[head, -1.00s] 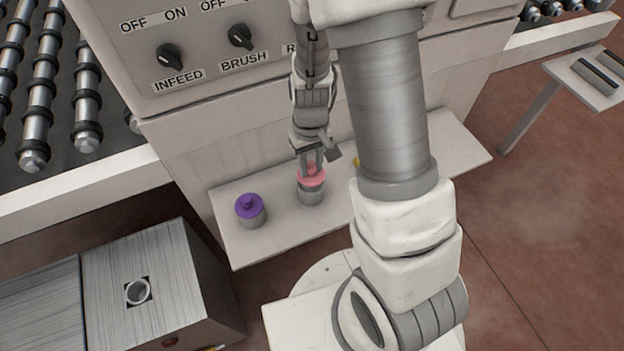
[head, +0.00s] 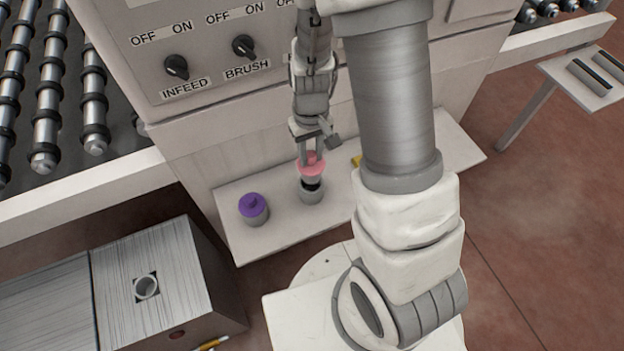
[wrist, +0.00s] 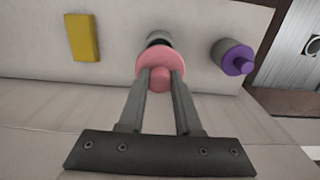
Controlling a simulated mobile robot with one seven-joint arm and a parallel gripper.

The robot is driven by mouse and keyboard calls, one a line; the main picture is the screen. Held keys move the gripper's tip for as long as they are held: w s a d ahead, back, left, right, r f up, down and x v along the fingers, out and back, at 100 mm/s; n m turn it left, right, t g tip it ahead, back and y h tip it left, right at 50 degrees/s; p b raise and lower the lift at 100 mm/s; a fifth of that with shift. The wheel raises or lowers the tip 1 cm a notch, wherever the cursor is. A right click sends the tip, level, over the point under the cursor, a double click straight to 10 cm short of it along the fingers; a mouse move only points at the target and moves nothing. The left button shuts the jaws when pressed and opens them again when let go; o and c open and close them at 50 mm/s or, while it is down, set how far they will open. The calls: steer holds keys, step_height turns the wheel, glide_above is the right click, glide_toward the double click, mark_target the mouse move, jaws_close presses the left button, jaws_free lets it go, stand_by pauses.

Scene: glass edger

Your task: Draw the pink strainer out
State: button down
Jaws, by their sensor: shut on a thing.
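The pink strainer (head: 311,164) is in my gripper (head: 310,155), which is shut on its knob. The strainer's pink top is raised over a grey cup (head: 311,191), with its pale lower part showing between the top and the cup's dark opening. Whether its lower end is clear of the cup I cannot tell. In the wrist view the pink strainer (wrist: 160,66) sits between the fingertips of my gripper (wrist: 160,80), and the cup (wrist: 158,39) shows behind it, mostly hidden.
A purple-topped cup (head: 253,207) stands left on the same shelf (head: 275,228). A yellow block (wrist: 82,37) lies on the other side, partly behind my arm in the head view. The panel with knobs (head: 243,46) rises behind. A metal box with a round socket (head: 147,287) stands lower left.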

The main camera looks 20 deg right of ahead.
steer(key=shift+r, duration=0.1)
step_height(320, 180, up, 4)
steer(key=p, duration=0.3)
stand_by(0.4)
